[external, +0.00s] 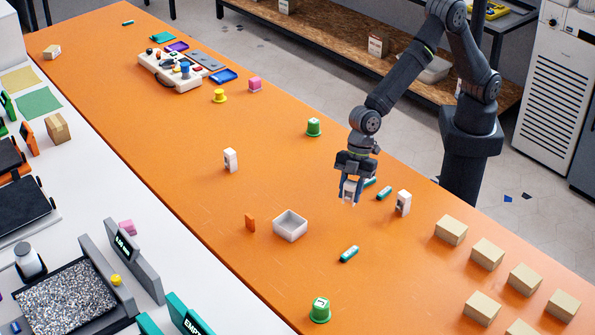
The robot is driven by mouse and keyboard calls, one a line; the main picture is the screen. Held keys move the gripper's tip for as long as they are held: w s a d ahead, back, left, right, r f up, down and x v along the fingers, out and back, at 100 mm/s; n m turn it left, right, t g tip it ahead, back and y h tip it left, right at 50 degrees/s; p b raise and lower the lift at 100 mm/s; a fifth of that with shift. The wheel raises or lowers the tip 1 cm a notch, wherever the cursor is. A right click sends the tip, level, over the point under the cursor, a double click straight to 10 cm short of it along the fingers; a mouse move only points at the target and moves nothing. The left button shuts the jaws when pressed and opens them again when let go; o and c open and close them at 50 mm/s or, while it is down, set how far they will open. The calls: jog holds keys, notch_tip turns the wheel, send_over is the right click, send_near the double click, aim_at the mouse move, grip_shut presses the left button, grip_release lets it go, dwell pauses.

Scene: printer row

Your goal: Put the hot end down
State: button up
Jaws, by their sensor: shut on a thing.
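My gripper (349,196) points down over the right middle of the orange table (180,125). It is shut on a small white and grey piece, which I take to be the hot end (350,187). The fingers cover part of the piece, and its details are too small to read. I cannot tell from this view whether its lower end touches the table. Two similar white pieces stand upright on the table, one to the left (230,160) and one to the right of my gripper (403,203).
Teal and white sticks (384,193) lie close beside my gripper, with another (349,254) nearer the front. An open white box (290,225) and an orange piece (250,222) stand to the lower left. Green pots (314,127) and several cardboard boxes (451,229) stand around. The table's centre left is clear.

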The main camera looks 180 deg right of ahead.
jog(key=shift+w+a+f, duration=0.2)
jog(key=shift+w+f, duration=0.3)
jog(key=shift+w, duration=0.35)
jog(key=shift+w+f, duration=0.1)
jog(key=shift+f, duration=1.95)
jog(key=shift+f, duration=0.2)
jog(key=o, duration=1)
jog(key=shift+r, duration=0.15)
jog(key=v, duration=1.2)
